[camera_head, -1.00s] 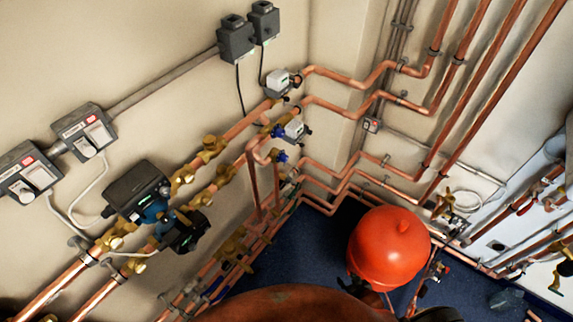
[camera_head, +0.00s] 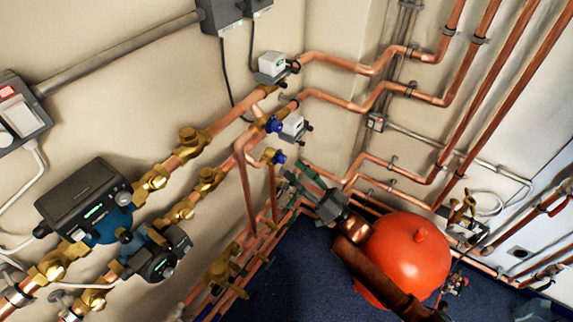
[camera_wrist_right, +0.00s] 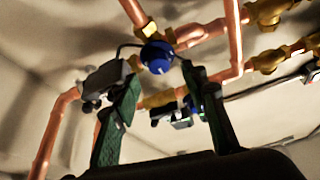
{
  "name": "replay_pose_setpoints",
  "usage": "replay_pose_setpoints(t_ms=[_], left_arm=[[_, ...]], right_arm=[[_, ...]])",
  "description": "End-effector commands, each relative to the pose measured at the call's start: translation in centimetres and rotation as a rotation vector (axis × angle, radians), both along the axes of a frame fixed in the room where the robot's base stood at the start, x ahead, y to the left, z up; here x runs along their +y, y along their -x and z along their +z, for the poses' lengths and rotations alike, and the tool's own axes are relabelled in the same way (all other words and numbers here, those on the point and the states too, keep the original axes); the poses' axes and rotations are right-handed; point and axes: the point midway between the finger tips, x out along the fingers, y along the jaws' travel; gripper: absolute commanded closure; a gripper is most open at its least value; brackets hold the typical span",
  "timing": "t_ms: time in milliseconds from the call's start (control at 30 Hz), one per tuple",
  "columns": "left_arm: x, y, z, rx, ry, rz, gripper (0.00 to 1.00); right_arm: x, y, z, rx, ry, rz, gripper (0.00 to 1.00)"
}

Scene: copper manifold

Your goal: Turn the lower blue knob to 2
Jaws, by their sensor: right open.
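The lower blue knob (camera_head: 279,157) sits on a brass valve on the copper pipework, left of the corner. The upper blue knob (camera_head: 274,124) is just above it. My right gripper (camera_head: 297,176) comes up from the lower right, its green-padded fingers a little below and right of the lower knob. In the right wrist view a blue knob (camera_wrist_right: 157,56), which looks like the lower one, shows beyond the gap between the open fingers (camera_wrist_right: 160,88), which appear empty. The number on the knob is too small to read. My left gripper is not in view.
A white actuator box (camera_head: 292,127) is close beside the upper knob, and another (camera_head: 272,67) stands above. Copper pipes run close around the knobs. A red vessel (camera_head: 410,250) stands on the blue floor (camera_head: 300,265) beside my right arm.

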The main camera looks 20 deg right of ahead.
Motion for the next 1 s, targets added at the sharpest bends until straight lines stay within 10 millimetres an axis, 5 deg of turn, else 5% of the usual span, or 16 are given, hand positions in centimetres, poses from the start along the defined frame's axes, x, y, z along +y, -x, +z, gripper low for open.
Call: replay_pose_setpoints(t_ms=[300, 667, 1000], left_arm=[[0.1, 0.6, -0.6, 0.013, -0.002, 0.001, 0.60], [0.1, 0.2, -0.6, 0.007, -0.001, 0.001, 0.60], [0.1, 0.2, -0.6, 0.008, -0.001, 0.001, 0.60]], right_arm=[[2.0, -3.2, 1.3, 0.002, 0.002, -0.002, 0.60], [2.2, -3.5, 1.5, 0.004, 0.003, -0.002, 0.61], [2.2, -3.5, 1.4, 0.004, 0.002, -0.003, 0.84]])
